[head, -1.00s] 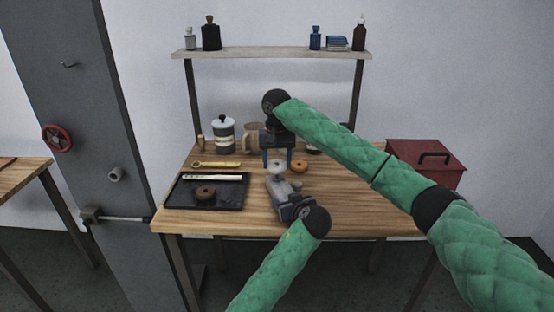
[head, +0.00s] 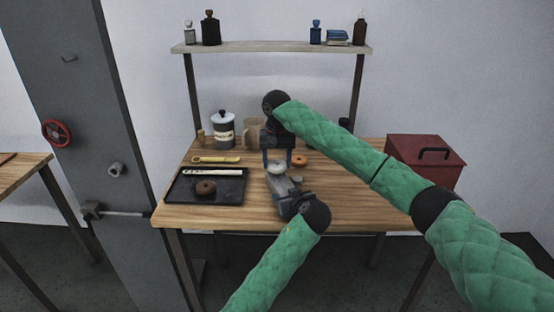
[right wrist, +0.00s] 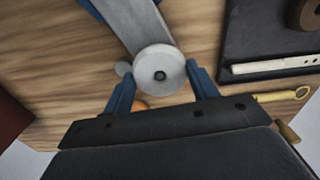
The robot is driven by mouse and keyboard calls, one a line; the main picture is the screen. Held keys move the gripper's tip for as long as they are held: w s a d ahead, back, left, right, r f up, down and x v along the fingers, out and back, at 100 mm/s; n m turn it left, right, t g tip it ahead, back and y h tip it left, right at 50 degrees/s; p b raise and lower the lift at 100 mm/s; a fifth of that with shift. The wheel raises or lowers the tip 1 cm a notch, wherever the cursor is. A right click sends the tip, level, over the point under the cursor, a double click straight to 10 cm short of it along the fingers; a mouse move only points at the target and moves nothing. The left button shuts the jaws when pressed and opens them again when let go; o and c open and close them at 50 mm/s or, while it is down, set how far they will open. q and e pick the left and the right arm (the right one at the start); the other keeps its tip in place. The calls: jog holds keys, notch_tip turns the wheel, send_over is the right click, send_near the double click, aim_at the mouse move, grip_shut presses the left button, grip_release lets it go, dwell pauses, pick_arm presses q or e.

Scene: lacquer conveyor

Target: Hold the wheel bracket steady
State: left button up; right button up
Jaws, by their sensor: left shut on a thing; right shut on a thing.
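The wheel bracket (head: 282,186) is a grey piece over the middle of the table, with a pale round wheel (right wrist: 160,70) at its far end. In the head view the wheel (head: 276,168) shows between the blue fingers of my right gripper (head: 277,160). In the right wrist view my right gripper (right wrist: 160,72) has one finger on each side of the wheel, shut on it. My left gripper (head: 293,204) is shut on the near end of the bracket; its fingers are mostly hidden by the wrist.
A black tray (head: 225,198) with a brown ring (head: 205,187) and a pale bar (head: 212,171) lies left of the bracket. A red box (head: 426,163) is at right. The front right table is clear.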

jog(key=shift+f, duration=0.75)
jog(key=o, duration=1.1)
jog(key=shift+c, duration=0.2)
notch_tip(320, 180, up, 12)
pick_arm(q)
jog(key=o, duration=1.7)
jog(key=shift+o, duration=0.2)
